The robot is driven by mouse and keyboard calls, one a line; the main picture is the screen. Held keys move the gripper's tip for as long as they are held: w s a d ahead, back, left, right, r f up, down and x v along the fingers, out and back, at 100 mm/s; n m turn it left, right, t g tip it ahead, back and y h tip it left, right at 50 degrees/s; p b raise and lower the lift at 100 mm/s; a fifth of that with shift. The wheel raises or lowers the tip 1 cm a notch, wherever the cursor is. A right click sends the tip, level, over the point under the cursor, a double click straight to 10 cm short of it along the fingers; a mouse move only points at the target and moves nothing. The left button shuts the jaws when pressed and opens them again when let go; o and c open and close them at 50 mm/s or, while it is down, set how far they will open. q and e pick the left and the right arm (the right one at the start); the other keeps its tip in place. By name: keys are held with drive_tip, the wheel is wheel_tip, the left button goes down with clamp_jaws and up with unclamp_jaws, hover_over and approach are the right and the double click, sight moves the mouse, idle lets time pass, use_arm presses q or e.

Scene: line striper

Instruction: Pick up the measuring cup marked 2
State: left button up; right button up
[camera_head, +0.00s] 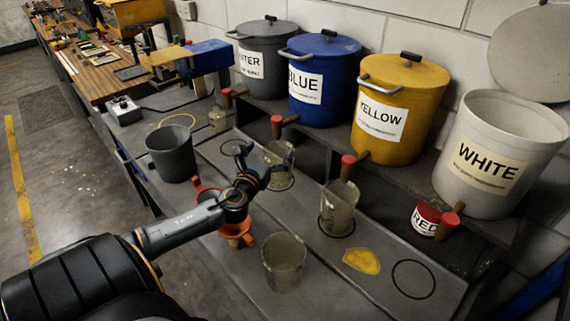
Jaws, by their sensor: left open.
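Several clear measuring cups stand on the grey bench; I cannot read which one is marked 2. One cup (277,151) is just beyond my left gripper (264,158), partly hidden behind its right finger, on a dark ring. My left gripper is open, with its fingers pointing away from me; I cannot tell whether it touches that cup. A second cup (340,207) stands on a ring to the right. A third cup (284,262) stands nearest me, right of my forearm. A smaller cup (218,119) is farther back on the left. My right gripper is out of view.
Grey, blue (325,103), yellow (392,130) and white (470,175) buckets with red-handled taps stand on a raised shelf behind. A dark bucket (171,153) is at left. A red funnel (236,232) is beside my arm. A yellow spill (362,261) and an empty ring (413,279) lie right.

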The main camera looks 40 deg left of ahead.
sight(273, 161)
use_arm(q)
drive_tip(key=f, duration=0.3)
drive_tip(key=s+f+b, duration=0.1)
drive_tip(key=f, duration=0.1)
drive_tip(key=shift+f, duration=0.4)
drive_tip(key=shift+x, duration=1.1)
drive_tip(key=shift+w, duration=0.35)
drive_tip(key=shift+w+a+r, duration=0.1)
drive_tip(key=shift+w+a, duration=0.2)
drive_tip(key=shift+w, duration=0.3)
drive_tip(key=x, duration=0.3)
drive_tip(key=shift+w, duration=0.35)
drive_tip(key=shift+a, duration=0.1)
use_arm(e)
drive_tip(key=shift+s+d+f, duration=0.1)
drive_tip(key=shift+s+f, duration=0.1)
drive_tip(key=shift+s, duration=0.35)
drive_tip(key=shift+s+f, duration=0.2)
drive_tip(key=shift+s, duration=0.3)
use_arm(q)
drive_tip(key=shift+s, duration=0.1)
drive_tip(key=shift+c, duration=1.1)
drive_tip(key=c, duration=0.8)
